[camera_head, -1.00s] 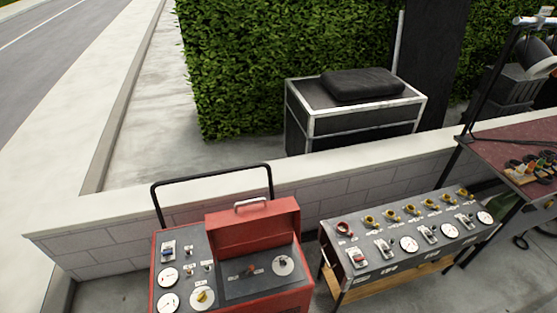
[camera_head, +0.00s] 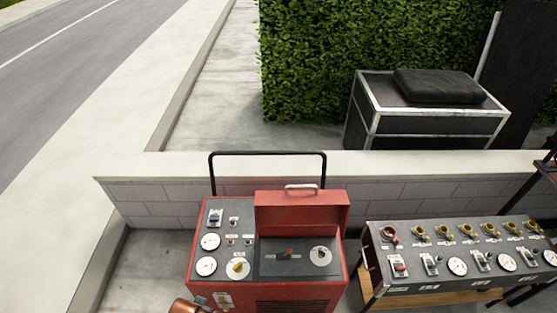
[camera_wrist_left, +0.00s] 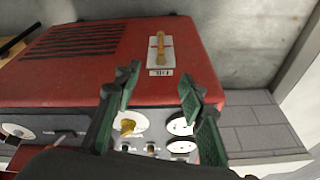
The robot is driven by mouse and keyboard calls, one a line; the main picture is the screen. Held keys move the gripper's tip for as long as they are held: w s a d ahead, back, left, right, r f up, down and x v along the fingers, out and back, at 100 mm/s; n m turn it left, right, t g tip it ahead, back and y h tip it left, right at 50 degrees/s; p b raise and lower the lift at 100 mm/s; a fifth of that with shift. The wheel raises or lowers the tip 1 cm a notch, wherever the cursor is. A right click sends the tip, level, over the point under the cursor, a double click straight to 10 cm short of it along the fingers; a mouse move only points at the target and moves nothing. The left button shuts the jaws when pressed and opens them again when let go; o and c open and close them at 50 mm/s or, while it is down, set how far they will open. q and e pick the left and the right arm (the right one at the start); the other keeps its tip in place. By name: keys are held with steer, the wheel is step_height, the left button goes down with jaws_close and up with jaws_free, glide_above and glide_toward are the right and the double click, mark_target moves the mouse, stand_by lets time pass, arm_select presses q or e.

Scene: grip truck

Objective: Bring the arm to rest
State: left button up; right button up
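My left gripper (camera_wrist_left: 156,85) shows in the left wrist view with its two dark green fingers spread apart. Nothing shows between them. Behind the fingers is the red control box (camera_wrist_left: 70,60), with a yellow-handled switch (camera_wrist_left: 160,48) on its vented red face. I cannot tell whether the fingers touch it. The same red control box (camera_head: 330,287) stands low in the middle of the head view, with gauges and knobs on its top and a raised lid (camera_head: 300,215). My right gripper is in no view.
A long console (camera_head: 430,240) with knobs and gauges stands to the right of the red box. A low block wall (camera_head: 170,195) runs behind both. Beyond it are a black case (camera_head: 430,125), a hedge (camera_head: 370,50) and a road (camera_head: 70,90).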

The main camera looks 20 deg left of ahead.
arm_select(q)
steer(key=s+d+f+g+b, duration=0.1)
steer(key=s+f, duration=0.2)
steer(key=f, duration=1)
steer(key=s+f+b, duration=0.1)
steer(key=s+f, duration=0.1)
steer(key=f, duration=1.1)
steer(key=s+f+m+g+b, duration=0.1)
steer(key=s+f+b, duration=0.1)
steer(key=s+f, duration=1.4)
steer(key=shift+s+f+h, duration=0.3)
steer(key=shift+s+f, duration=0.05)
steer(key=shift+s, duration=0.65)
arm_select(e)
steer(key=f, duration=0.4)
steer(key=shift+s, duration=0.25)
